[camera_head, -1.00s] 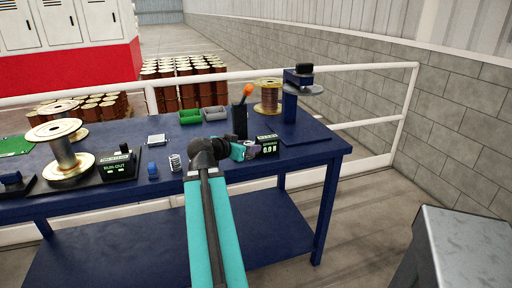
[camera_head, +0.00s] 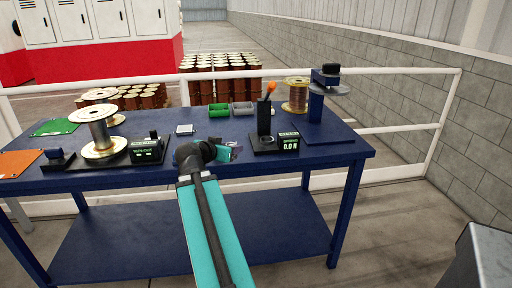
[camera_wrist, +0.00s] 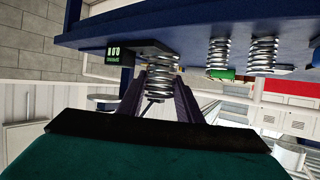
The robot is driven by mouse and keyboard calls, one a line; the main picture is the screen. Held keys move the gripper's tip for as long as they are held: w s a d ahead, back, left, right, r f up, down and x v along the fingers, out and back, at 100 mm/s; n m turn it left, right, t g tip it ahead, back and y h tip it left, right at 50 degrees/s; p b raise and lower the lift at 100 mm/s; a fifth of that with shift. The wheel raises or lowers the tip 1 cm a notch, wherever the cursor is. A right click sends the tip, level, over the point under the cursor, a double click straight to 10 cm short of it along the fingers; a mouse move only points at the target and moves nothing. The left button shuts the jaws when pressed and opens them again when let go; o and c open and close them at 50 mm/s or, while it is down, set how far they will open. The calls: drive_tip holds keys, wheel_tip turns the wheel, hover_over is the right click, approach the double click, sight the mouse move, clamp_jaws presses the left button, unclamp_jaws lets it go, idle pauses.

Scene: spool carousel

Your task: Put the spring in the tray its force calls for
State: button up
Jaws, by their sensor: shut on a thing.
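My gripper (camera_head: 222,152) is over the front of the blue table, left of the force tester. In the wrist view my gripper (camera_wrist: 158,88) is shut on a coil spring (camera_wrist: 160,72), which stands between the two dark fingers. The head view does not show this spring clearly. Two more springs (camera_wrist: 217,55) (camera_wrist: 262,55) show in the wrist view.
A wire spool stand (camera_head: 100,135) with a readout box (camera_head: 146,150) is at left. Green (camera_head: 54,127) and orange (camera_head: 18,163) mats lie at far left. A white square plate (camera_head: 185,129) lies mid-table. A copper spool (camera_head: 296,95) and a blue stand (camera_head: 316,105) are at back right.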

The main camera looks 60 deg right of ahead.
drive_tip(key=w+a+f+n+t+y, duration=0.15)
drive_tip(key=w+a+n+t, duration=0.25)
drive_tip(key=w+a, duration=0.85)
drive_tip(key=w+a+f+n+t+y, duration=0.1)
drive_tip(key=w+a+n+t+y, duration=0.25)
drive_tip(key=w+a, duration=0.9)
drive_tip(key=w+a+r+n+t+y, duration=0.1)
drive_tip(key=w+a+n+y, duration=0.1)
drive_tip(key=a, duration=0.8)
drive_tip(key=w+a+r+n+t+y, duration=0.1)
drive_tip(key=w+a+n+t+y, duration=0.1)
drive_tip(key=a, duration=0.8)
drive_tip(key=w+a+r+n+t+y, duration=0.1)
drive_tip(key=w+a+n+y, duration=0.3)
drive_tip(key=a, duration=0.5)
drive_tip(key=shift+w+a+r+n+t, duration=0.15)
drive_tip(key=shift+w+a+n+t, duration=0.25)
drive_tip(key=shift+n, duration=0.35)
drive_tip(key=shift+s+a+y, duration=0.15)
drive_tip(key=shift+s+y, duration=0.05)
drive_tip(key=shift+y, duration=0.1)
